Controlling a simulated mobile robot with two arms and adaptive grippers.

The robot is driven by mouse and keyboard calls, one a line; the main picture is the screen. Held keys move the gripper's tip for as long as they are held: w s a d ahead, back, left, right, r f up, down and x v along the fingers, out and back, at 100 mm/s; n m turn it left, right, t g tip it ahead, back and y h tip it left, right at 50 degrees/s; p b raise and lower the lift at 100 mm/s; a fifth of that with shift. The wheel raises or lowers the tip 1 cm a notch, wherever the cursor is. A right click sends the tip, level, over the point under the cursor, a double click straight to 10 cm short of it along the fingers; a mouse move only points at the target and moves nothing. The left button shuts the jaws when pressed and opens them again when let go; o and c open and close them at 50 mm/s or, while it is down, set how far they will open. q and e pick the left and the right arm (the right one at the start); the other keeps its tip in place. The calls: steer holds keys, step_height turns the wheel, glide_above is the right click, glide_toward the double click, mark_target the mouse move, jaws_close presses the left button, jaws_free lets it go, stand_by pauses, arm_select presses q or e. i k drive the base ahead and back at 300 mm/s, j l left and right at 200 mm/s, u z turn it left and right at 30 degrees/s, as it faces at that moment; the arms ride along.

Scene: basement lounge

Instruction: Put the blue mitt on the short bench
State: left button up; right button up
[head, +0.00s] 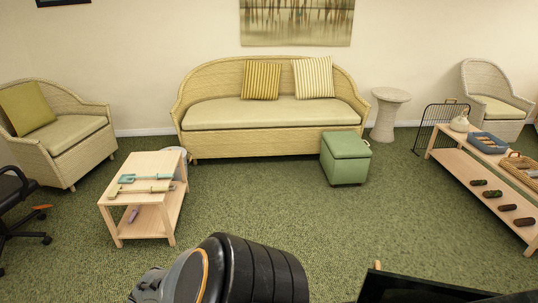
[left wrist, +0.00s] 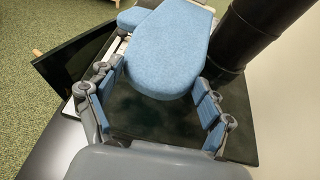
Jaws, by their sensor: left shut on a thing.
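The blue mitt (left wrist: 165,55) fills the upper middle of the left wrist view, with its thumb at the upper left. My left gripper (left wrist: 157,98) is shut on the mitt, one blue-padded finger on each side. In the head view only a dark arm part of mine shows at the bottom; the mitt is not seen there. Two low light-wood two-tier benches are in the head view: a shorter one (head: 152,165) at left and a longer one (head: 463,166) at right. The shorter bench holds a teal tool (head: 141,177) and a beige tool (head: 140,189). My right gripper is not in view.
A purple item (head: 133,215) lies on the shorter bench's lower shelf. A green ottoman (head: 345,160) stands before the sofa (head: 270,115). An office chair (head: 15,195) is at left. The carpet between the benches is open. A black panel (head: 420,290) shows at bottom right.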

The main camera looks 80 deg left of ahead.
mark_target(151, 160)
steer(key=j+u, duration=0.25)
steer(key=u, duration=0.15)
steer(key=j+u, duration=0.25)
steer(key=u, duration=0.15)
steer(key=j+u, duration=0.25)
steer(key=u, duration=0.15)
steer(key=j+u, duration=0.25)
steer(key=u, duration=0.15)
steer(key=i+j+u, duration=0.35)
steer(key=i+j, duration=0.4)
steer(key=j, duration=0.45)
steer(key=i+j+u, duration=0.4)
steer(key=i+j, duration=0.5)
steer(key=j, duration=0.1)
